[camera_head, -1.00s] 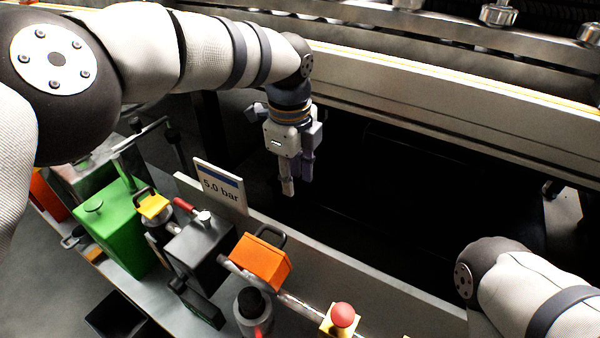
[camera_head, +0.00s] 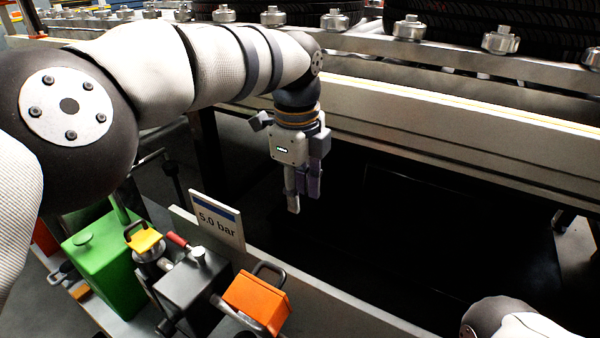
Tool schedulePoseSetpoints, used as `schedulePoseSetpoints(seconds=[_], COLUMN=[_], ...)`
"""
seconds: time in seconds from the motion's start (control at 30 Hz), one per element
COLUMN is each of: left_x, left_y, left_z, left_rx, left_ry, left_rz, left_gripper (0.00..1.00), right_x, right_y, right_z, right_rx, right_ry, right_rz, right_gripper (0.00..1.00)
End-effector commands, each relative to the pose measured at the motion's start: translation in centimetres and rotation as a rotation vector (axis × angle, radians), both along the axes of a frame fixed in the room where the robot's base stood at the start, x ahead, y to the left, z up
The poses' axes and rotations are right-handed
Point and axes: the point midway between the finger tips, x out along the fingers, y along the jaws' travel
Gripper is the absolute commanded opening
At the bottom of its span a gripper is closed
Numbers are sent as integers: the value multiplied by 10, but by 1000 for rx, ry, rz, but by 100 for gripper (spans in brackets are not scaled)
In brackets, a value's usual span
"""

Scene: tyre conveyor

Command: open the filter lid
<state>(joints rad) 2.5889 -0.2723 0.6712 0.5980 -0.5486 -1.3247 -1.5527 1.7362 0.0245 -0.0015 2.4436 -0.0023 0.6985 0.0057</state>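An orange block with a black loop handle (camera_head: 258,300) and a yellow cap with a black loop (camera_head: 144,240) stand on the bench at lower left. I cannot tell which of them is the filter lid. Both sit flat, with no visible gap beneath. My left gripper (camera_head: 302,203) hangs fingers down over the dark area behind the bench, apart from both and above and behind the orange block. Its fingers look close together with nothing visible between them, but their opening is unclear. My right arm shows only at the lower right edge; its gripper is out of view.
A green box (camera_head: 105,265), a dark grey box with a red-handled lever (camera_head: 190,290) and a "5.0 bar" sign (camera_head: 217,222) crowd the bench. The conveyor rail (camera_head: 430,120) with rollers and tyres runs behind. Dark open space lies between.

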Motion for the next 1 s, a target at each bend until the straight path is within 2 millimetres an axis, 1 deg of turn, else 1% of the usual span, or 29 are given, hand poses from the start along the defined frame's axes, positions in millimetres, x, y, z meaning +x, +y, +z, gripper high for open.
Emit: schedulePoseSetpoints(seconds=[0.03,0.1,0.2,0.27,0.5,0.8,0.87,0.9,0.93,1.0], left_x=[0,-1,-3,-5,-6,-7,-7,-7,-7,-7], left_y=[0,1,2,2,3,4,4,4,4,4], left_z=[15,37,67,83,100,102,102,102,102,105], left_rx=[-1,-1,-3,-3,-1,-1,-1,-1,-1,0], left_ry=[-7,-7,-8,-8,-3,-2,-2,-2,-2,-4], left_rz=[1,1,1,0,0,-1,-1,-1,-1,-1], left_gripper=[30,30,30,30,30,30,16,7,0,0], right_x=[0,0,0,0,0,0,0,0,0,1], right_y=[0,0,0,0,0,0,0,0,0,0], right_z=[0,0,0,0,0,0,0,0,0,2], right_rx=[0,0,0,0,0,0,0,0,0,0], right_ry=[0,0,0,0,0,0,0,0,-1,-3], right_rz=[0,0,0,0,0,0,0,0,0,0], right_gripper=[0,0,0,0,0,0,0,0,0,0])
